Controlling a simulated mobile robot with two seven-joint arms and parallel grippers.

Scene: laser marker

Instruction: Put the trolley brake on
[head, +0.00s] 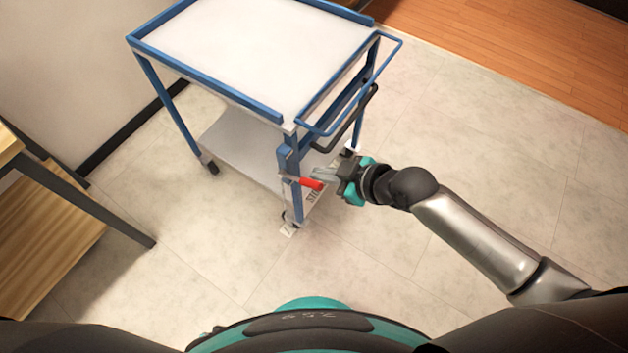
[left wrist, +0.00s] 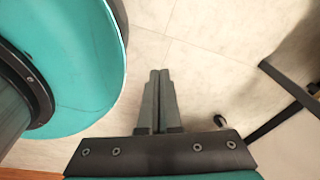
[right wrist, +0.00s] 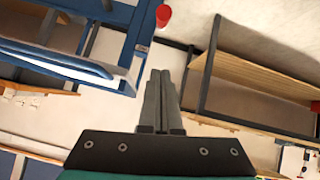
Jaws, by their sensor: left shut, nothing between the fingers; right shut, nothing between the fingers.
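The trolley (head: 205,80) has a blue frame, a white top tray and a lower shelf, and stands upright on small wheels. Its brake lever has a red grip (head: 311,184) on the near corner post, sticking out to the right. The red grip also shows at the top of the right wrist view (right wrist: 163,15), ahead of the fingers. My right gripper (head: 317,173) is shut and empty, its tips close beside the red grip; I cannot tell whether they touch. My left gripper (left wrist: 159,72) is shut and empty over bare floor, outside the head view.
A wooden-topped table with dark legs (head: 85,205) stands at the left, near a wall (head: 60,60). A push handle (head: 385,75) juts from the trolley's right side. Light tiled floor (head: 470,150) is clear to the right.

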